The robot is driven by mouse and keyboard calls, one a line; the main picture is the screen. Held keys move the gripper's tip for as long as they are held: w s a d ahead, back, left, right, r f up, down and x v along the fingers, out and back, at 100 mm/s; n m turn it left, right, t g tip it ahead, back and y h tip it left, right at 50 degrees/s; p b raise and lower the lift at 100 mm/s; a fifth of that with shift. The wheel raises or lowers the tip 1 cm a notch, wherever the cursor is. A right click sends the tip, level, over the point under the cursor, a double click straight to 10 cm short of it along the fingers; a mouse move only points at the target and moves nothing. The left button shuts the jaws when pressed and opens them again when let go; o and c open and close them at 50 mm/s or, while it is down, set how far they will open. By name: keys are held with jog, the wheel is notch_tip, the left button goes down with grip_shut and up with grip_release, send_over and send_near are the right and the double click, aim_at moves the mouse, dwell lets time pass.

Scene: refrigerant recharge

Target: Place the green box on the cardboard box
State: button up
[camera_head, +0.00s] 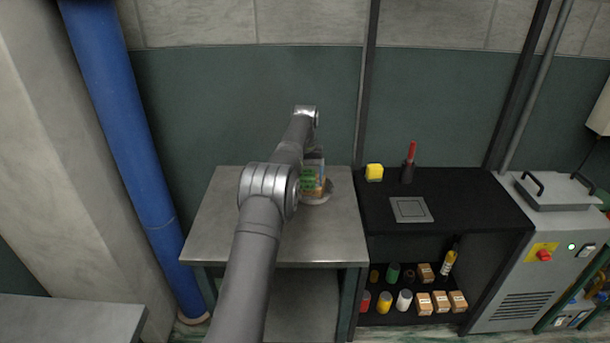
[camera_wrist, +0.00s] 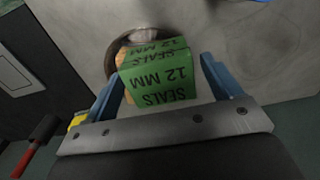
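The green box (camera_wrist: 165,82), printed "SEALS 12 MM", lies between the two blue fingers of my gripper (camera_wrist: 163,68) in the wrist view. Bare grey shows between the box and the right finger; the left finger is close beside the box. The cardboard box (camera_wrist: 122,61) shows as a brown edge below and behind the green one. In the head view, the green box (camera_head: 307,183) is at the cardboard box (camera_head: 318,192), partly hidden by my arm. Whether it rests fully on it is hard to tell.
A round disc (camera_head: 327,197) lies under the boxes on the grey metal table (camera_head: 220,225). The table's left part is clear.

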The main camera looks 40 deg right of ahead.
jog(key=shift+r, duration=0.1)
jog(key=shift+r, duration=3.85)
jog(key=shift+f, duration=0.15)
jog(key=shift+f, duration=1.6)
